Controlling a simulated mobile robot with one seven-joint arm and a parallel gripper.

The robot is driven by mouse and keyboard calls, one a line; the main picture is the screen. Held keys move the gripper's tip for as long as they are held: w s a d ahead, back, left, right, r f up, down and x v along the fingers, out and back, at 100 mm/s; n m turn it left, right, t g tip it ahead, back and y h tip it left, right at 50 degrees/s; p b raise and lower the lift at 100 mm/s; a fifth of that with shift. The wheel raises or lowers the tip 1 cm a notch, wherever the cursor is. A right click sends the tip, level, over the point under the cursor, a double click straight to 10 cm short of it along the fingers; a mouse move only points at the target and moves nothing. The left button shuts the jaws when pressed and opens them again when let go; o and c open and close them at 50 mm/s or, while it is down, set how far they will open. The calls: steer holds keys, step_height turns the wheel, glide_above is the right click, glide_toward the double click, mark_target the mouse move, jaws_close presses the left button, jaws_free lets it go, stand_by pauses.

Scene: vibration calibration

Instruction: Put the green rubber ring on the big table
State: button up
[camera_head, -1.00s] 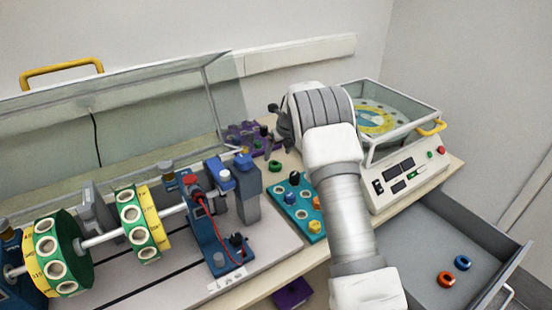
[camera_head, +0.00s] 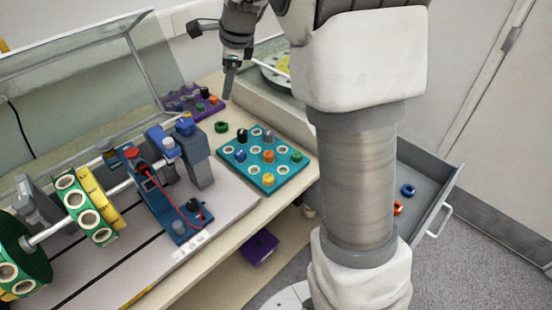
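A small green ring (camera_head: 221,127) lies on the bare wooden top of the big table (camera_head: 243,212). It is between the purple tray and the teal tray, touching neither. My gripper (camera_head: 228,92) points down above the table, up and slightly right of the green ring in the picture. Its fingers show edge-on as one dark strip, so I cannot tell whether they are open or shut. I see nothing held below the tips.
A teal tray (camera_head: 228,154) with coloured knobs and a purple tray (camera_head: 181,91) stand nearby. The shaft rig (camera_head: 100,205) fills the left. An open drawer (camera_head: 433,187) at right holds a blue ring (camera_head: 408,190) and an orange ring (camera_head: 398,208). A purple box (camera_head: 259,247) sits below the tabletop.

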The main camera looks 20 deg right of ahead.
steer(key=s+a+r+n, duration=0.1)
steer(key=s+r+n, duration=0.2)
steer(key=s+n, duration=0.35)
steer(key=s+r+n, duration=0.3)
steer(key=s+n, duration=0.1)
steer(key=s, duration=0.6)
steer(key=s+f+n+h, duration=0.1)
steer(key=s+f+n, duration=0.2)
steer(key=s+n, duration=0.8)
steer(key=shift+s+d+f+t+h, duration=0.15)
steer(key=shift+s+f+t+h, duration=0.2)
steer(key=shift+s, duration=1.95)
